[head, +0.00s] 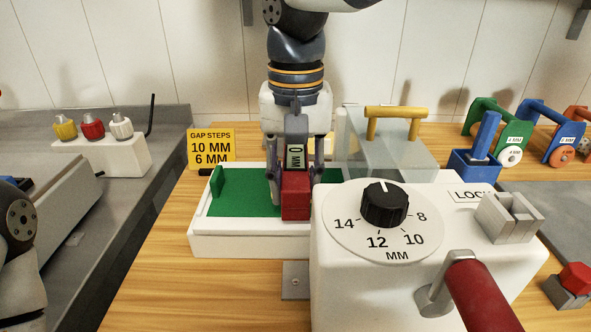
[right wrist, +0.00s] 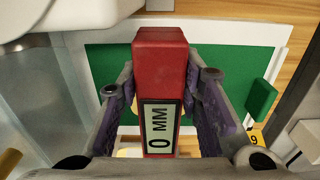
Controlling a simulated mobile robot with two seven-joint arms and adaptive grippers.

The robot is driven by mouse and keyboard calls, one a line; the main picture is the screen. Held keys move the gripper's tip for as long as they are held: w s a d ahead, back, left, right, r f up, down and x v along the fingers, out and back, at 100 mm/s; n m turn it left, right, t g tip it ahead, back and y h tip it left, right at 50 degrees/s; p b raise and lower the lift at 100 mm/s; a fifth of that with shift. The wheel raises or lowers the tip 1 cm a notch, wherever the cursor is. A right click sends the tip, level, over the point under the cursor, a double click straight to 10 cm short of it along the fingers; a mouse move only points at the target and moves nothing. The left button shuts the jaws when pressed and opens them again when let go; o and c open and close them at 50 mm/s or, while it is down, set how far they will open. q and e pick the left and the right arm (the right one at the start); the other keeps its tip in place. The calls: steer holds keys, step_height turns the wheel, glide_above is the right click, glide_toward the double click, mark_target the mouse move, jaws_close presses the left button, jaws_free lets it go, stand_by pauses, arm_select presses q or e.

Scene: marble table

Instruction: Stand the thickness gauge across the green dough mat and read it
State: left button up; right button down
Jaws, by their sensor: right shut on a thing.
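The thickness gauge (head: 295,190) is a red block with a grey display that reads 0 MM. My right gripper (head: 297,185) is shut on it, with a finger on each side. In the right wrist view the gauge (right wrist: 160,60) sits between the purple-lined fingers (right wrist: 166,105), its red end over green. The green dough mat (head: 245,195) lies in a white tray (head: 245,245); a green upright piece (head: 216,190) stands at its left end. I cannot tell whether the gauge touches the mat. My left gripper is out of view; only left arm links show.
A white machine with a black dial (head: 385,205) and red handle (head: 480,293) stands right of the tray and hides part of it. Behind are a clear cover with a yellow handle (head: 395,112) and a yellow gap-steps sign (head: 211,148). Rollers (head: 505,130) stand right.

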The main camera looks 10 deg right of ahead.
steer(key=shift+f, duration=0.65)
stand_by(0.9)
steer(key=c, duration=1.1)
jaws_free()
steer(key=shift+o, duration=0.2)
